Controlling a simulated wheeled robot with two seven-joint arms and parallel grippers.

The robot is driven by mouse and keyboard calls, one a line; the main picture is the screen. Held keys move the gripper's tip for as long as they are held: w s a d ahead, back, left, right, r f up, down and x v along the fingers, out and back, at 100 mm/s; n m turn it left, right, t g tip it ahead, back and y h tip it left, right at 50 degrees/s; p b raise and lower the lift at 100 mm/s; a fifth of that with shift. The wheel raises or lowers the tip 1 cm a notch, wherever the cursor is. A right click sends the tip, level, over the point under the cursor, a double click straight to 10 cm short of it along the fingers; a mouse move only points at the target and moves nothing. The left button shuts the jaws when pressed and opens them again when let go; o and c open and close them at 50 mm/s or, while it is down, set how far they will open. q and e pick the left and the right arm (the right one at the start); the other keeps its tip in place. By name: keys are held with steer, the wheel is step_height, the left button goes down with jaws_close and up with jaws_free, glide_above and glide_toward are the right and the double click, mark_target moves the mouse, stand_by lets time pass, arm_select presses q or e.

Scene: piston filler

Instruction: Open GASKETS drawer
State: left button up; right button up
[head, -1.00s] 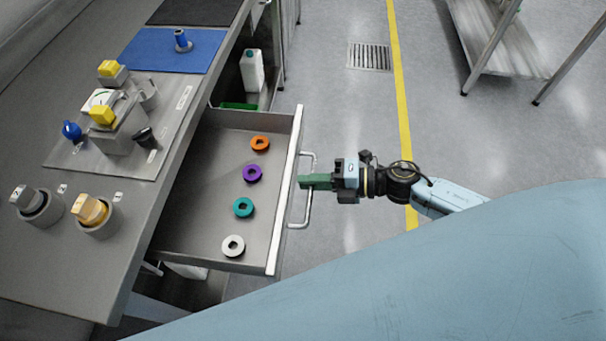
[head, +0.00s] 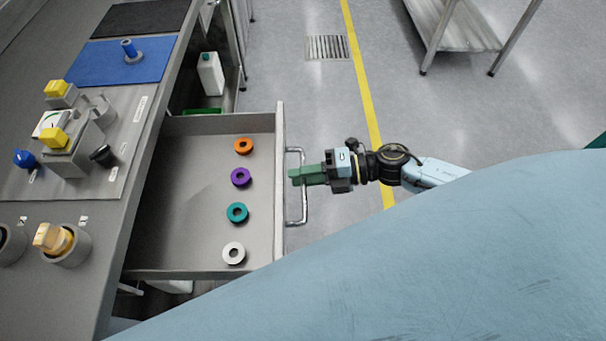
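The open drawer (head: 190,214) stands well out from the steel counter, with four-sided walls and a pale front edge. Its handle (head: 304,207) is a metal bar on the outer face. My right gripper (head: 297,175) has green fingers that lie across the handle bar near its middle and appear shut on it. The fingers cover that part of the bar. Orange (head: 243,146), purple (head: 241,177), teal (head: 237,212) and white (head: 234,253) rings lie in a row inside the drawer. No label is readable on the drawer front. My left gripper is not in view.
A white bottle (head: 210,75) stands in the cabinet behind the drawer.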

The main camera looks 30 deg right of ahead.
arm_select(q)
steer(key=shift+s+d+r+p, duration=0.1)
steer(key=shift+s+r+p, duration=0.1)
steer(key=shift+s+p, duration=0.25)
arm_select(e)
steer(key=v, duration=1.3)
steer(key=shift+d, duration=0.2)
